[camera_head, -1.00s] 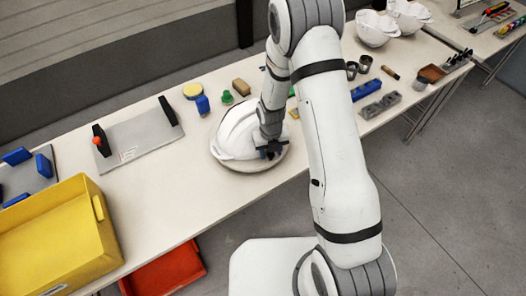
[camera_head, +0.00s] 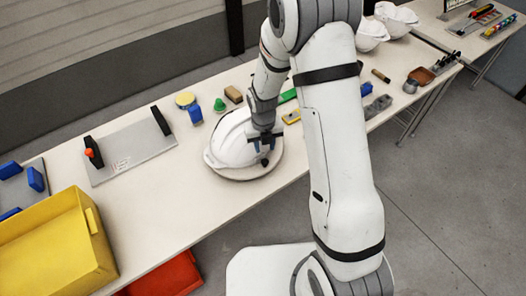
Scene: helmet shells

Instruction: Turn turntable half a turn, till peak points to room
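A white helmet shell (camera_head: 229,142) sits upright on the round, pale turntable (camera_head: 243,176) near the table's front edge. Part of the turntable's rim shows below and right of the shell. The shell's lower edge reaches out at the left, but I cannot tell surely which side bears the peak. My gripper (camera_head: 262,157) points down at the right side of the shell, above the right part of the turntable. Its dark fingers are small, and I cannot tell their gap or whether they touch the shell or turntable. My wrist hides the shell's right side.
Behind the turntable stand a green-topped piece (camera_head: 219,104), a blue block (camera_head: 195,114) and a yellow disc (camera_head: 185,99). A grey plate with black handles (camera_head: 130,150) lies left. A yellow bin (camera_head: 55,250) is at front left, a red bin (camera_head: 165,277) below the table.

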